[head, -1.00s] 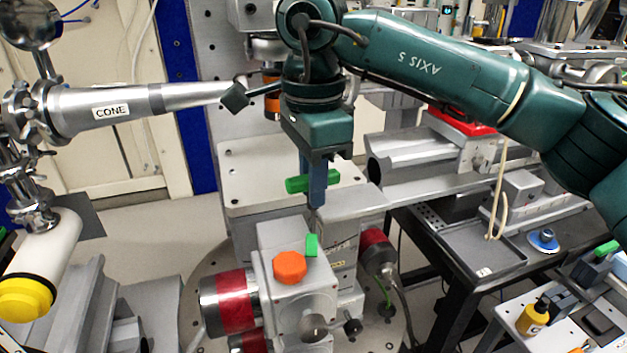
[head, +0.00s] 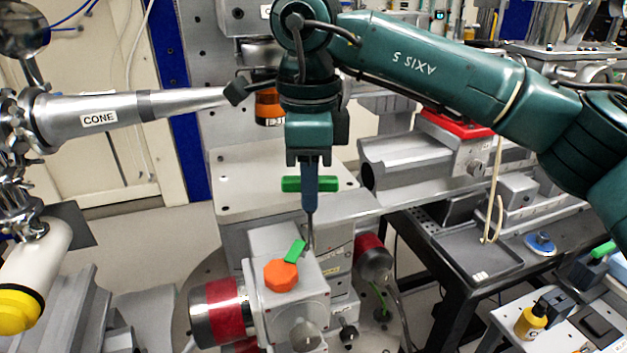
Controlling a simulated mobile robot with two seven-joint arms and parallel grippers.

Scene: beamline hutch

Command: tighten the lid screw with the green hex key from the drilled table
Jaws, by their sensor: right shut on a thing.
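My right gripper (head: 309,200) points down in the middle of the head view. It is shut on the green hex key (head: 293,184), whose crosswise green handle shows on both sides of the fingers. The key's thin dark shaft (head: 311,228) hangs down to the top of a grey metal housing (head: 262,240). I cannot tell whether its tip sits in the lid screw, which I cannot make out. A green tab (head: 296,251) lies on the housing top beside the shaft, with an orange octagonal knob (head: 281,275) in front of it. My left gripper is out of view.
A grey cone (head: 150,106) marked CONE reaches in from the left, its tip close to my right wrist. A red-banded cylinder (head: 230,306) flanks the housing. At right stand a black-framed bench (head: 440,260) and a table with a yellow bottle (head: 531,320) and another green handle (head: 604,249).

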